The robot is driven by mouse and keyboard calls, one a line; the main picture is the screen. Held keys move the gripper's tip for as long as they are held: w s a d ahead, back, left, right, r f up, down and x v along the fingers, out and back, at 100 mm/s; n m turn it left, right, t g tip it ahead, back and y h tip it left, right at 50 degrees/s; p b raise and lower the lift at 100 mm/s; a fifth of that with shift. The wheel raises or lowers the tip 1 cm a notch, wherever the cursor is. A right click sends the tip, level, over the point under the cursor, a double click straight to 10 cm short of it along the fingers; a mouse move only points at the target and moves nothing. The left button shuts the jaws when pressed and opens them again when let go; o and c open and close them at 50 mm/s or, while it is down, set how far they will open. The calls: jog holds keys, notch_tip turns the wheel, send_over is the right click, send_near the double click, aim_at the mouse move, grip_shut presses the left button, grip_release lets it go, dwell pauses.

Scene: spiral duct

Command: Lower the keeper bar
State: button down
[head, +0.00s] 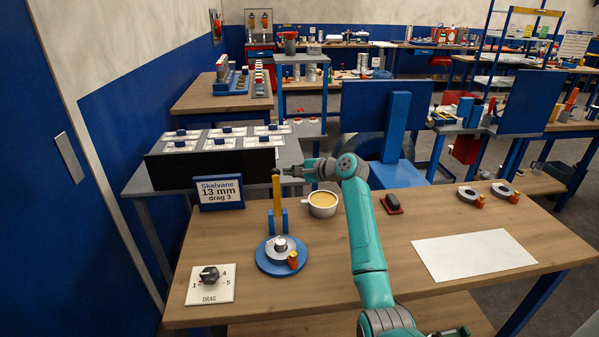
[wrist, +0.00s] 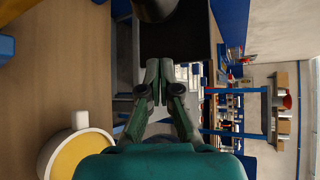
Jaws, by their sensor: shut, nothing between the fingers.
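A yellow keeper bar (head: 277,205) stands upright at a blue bracket, with a dark knob (head: 276,171) at its top. In front of it a round blue base (head: 280,262) carries a grey ring with a silver centre and a small orange-and-red piece. My gripper (head: 284,172) points left at the height of the knob, close to it; I cannot tell whether they touch. In the wrist view my gripper's fingers (wrist: 158,68) are shut with nothing between them. A dark rounded shape at the top edge there may be the knob.
A cup of tan liquid (head: 322,204) stands right of the bar, below my gripper. A "Skelvane 13 mm drag 3" sign (head: 219,192) stands to the left. A drag dial plate (head: 210,284) lies front left. White paper (head: 474,255) lies at right, with bare wood between.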

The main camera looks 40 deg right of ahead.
jog(key=shift+s+a+r, duration=0.2)
jog(key=shift+a+r, duration=0.1)
jog(key=shift+a, duration=0.25)
jog(key=shift+s+a+r, duration=0.25)
jog(key=shift+a, duration=0.35)
jog(key=shift+s+a+r, duration=0.2)
jog(key=shift+a+r, duration=0.1)
jog(key=shift+a, duration=0.25)
jog(key=shift+s, duration=0.1)
jog(key=s+a+r+n+t, duration=0.2)
jog(key=s+a+n+t, duration=0.4)
jog(key=s+t, duration=0.15)
jog(key=shift+g, duration=0.35)
jog(key=shift+s+a+f, duration=0.75)
jog(key=shift+s+f, duration=0.55)
jog(key=shift+s+a+f, duration=0.75)
jog(key=shift+s+f, duration=0.6)
jog(key=shift+s+a+f, duration=0.75)
jog(key=shift+s+f, duration=0.55)
jog(key=shift+a+f+y, duration=0.1)
jog(key=shift+y, duration=0.2)
